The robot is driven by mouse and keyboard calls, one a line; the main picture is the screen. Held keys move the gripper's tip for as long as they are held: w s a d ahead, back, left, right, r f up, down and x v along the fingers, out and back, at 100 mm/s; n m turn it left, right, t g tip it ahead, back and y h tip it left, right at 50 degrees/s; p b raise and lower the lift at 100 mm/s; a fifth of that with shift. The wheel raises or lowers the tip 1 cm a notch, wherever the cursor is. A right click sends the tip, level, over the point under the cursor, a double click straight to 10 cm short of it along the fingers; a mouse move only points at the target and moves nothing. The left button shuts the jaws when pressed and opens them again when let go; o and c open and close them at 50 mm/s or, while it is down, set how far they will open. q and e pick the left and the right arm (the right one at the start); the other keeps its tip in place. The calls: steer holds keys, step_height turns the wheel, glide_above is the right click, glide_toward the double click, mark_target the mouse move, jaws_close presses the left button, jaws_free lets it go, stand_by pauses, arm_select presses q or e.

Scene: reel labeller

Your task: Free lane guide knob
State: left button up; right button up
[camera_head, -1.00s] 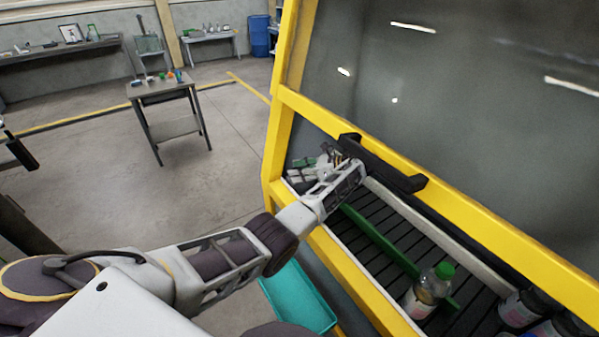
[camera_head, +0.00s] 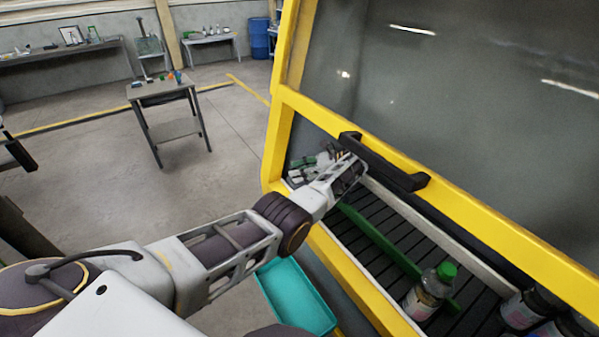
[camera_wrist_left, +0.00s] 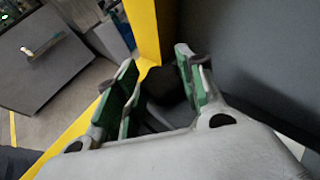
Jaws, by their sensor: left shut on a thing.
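My left gripper (camera_head: 338,158) reaches through the opening of the yellow-framed machine, under the black handle. In the left wrist view, its green-padded fingers (camera_wrist_left: 158,85) stand on either side of a dark, rounded knob (camera_wrist_left: 166,86) and are shut on it. In the head view the knob is hidden behind my gripper and wrist. A green lane guide rail (camera_head: 384,238) runs along the dark slatted conveyor (camera_head: 400,232) inside the machine. My right gripper is not in view.
The black handle (camera_head: 385,163) is close above my left wrist. A green-capped bottle (camera_head: 428,293) stands on the conveyor, with dark jars (camera_head: 520,310) to its right. A teal tray (camera_head: 296,298) is below my forearm.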

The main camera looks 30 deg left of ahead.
arm_select(q)
steer(key=shift+f, duration=0.1)
stand_by(0.7)
steer(key=o, duration=0.7)
steer(key=shift+o, duration=0.2)
steer(key=shift+w+d+r, duration=0.1)
steer(key=shift+r, duration=0.15)
steer(key=shift+w+d+r, duration=0.1)
steer(key=shift+d+r, duration=0.05)
steer(key=shift+r, duration=0.45)
steer(key=shift+s+a+r, duration=0.2)
steer(key=shift+a+r, duration=0.05)
steer(key=shift+r, duration=0.2)
step_height(320, 180, up, 8)
steer(key=shift+f, duration=0.25)
